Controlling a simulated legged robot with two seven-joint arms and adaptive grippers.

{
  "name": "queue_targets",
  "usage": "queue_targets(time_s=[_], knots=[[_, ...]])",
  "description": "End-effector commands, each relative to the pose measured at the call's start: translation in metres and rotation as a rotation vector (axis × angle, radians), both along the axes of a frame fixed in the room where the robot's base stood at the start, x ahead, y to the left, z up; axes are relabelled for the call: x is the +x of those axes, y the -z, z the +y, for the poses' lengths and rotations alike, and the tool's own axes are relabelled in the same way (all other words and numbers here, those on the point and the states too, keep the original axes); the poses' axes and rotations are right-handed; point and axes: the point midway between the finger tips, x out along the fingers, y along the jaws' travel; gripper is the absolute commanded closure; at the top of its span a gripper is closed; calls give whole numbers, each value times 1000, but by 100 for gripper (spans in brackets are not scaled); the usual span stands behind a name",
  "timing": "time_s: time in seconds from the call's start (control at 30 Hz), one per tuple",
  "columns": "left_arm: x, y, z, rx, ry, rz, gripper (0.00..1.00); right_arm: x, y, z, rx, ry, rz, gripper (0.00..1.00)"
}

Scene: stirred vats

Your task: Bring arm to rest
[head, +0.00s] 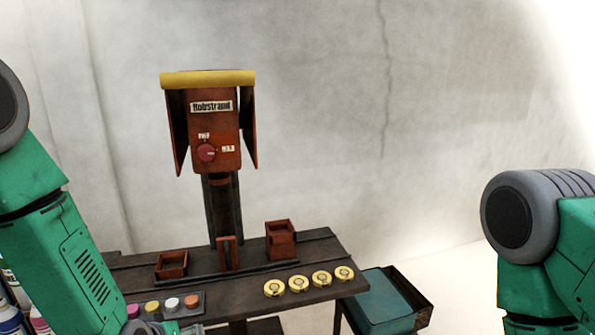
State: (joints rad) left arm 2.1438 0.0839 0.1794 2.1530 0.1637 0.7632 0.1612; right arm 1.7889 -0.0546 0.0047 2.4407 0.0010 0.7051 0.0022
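My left arm (80,265) comes in from the left and runs down past the table's left end to the bottom edge. My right arm (545,250) is bent at the right edge, well apart from the table. Neither gripper can be made out; both arms run out of the picture at the bottom, so what they hold is hidden.
A dark table (230,301) carries a red-brown box (172,265), a stacked box (281,241), several yellow discs (298,283) and a tray of coloured caps (190,301). A machine with a red dial (206,152) stands behind. A teal bin (385,298) is at right.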

Motion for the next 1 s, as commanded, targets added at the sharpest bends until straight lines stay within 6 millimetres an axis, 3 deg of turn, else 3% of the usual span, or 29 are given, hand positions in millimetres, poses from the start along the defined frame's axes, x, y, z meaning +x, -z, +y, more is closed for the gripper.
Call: queue_targets(time_s=[0.03, 0.2, 0.33, 0.5, 0.6, 0.7, 1.0], knots=[[-28, 40, 3, 31, 35, 68, 44, 0, 16, 0, 0, 0, 0, 60], [-122, 131, 15, 119, 158, 284, 44, 0, 46, 0, 0, 0, 0, 60], [-197, 183, 26, 172, 255, 447, 44, 0, 68, 0, 0, 0, 0, 60], [-271, 218, 39, 213, 355, 607, 44, 0, 88, 0, 0, 0, 0, 60], [-294, 225, 43, 223, 386, 656, 44, 0, 92, 0, 0, 0, 0, 60], [-303, 226, 44, 227, 399, 675, 44, 0, 93, 0, 0, 0, 0, 60], [-303, 225, 44, 227, 399, 675, 44, 0, 92, 0, 0, 0, 0, 60]])
